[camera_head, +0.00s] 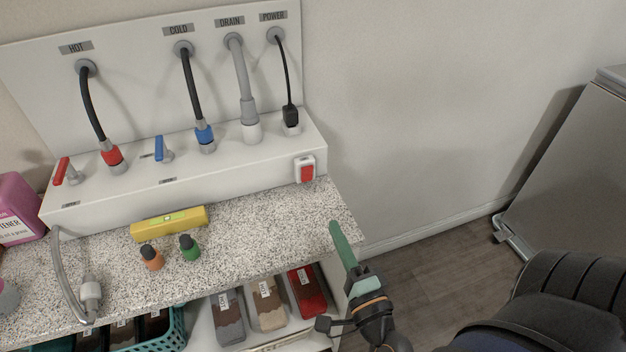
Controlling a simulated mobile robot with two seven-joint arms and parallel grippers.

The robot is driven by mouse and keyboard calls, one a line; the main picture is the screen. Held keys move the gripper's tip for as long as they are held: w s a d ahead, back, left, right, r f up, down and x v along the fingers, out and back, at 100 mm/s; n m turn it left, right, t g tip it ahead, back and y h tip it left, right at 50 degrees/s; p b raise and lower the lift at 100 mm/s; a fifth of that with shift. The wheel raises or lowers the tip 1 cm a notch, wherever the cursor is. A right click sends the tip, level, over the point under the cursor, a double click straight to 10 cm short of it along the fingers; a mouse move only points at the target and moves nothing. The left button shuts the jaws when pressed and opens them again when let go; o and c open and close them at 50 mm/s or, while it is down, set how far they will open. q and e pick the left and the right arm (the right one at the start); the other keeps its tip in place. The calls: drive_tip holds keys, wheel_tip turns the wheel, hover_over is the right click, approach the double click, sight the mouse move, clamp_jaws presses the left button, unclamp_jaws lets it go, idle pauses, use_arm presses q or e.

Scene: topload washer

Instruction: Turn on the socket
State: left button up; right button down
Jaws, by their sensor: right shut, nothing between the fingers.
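The socket switch (306,170) is a red rocker in a white frame on the right front face of the white utility box (190,178). Above it, a black power plug (291,116) stands in the top of the box under the POWER label. My right gripper (337,228) shows below and right of the switch, at the right edge of the counter. Its green fingers are shut and empty, pointing up toward the switch, and a gap separates them from it. My left gripper is not in view.
The speckled counter (270,225) holds a yellow level (169,222), an orange bottle (151,257), a green bottle (189,247) and a grey hose (68,290). Packaged items fill the shelf below. The wall right of the box is clear, and a grey appliance (570,170) stands far right.

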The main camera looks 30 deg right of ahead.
sight(308, 170)
drive_tip(key=p+x, duration=0.2)
drive_tip(key=x, duration=1)
drive_tip(key=shift+w+r, duration=0.1)
drive_tip(key=shift+w, duration=0.05)
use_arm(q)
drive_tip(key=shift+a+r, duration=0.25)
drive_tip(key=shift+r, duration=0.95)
use_arm(e)
drive_tip(key=shift+w+d, duration=0.15)
drive_tip(key=shift+w, duration=0.3)
drive_tip(key=shift+w+r+p, duration=0.15)
drive_tip(key=shift+w+p, duration=0.05)
drive_tip(key=shift+p, duration=0.2)
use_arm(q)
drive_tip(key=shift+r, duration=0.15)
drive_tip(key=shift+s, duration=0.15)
use_arm(e)
drive_tip(key=shift+s, duration=0.1)
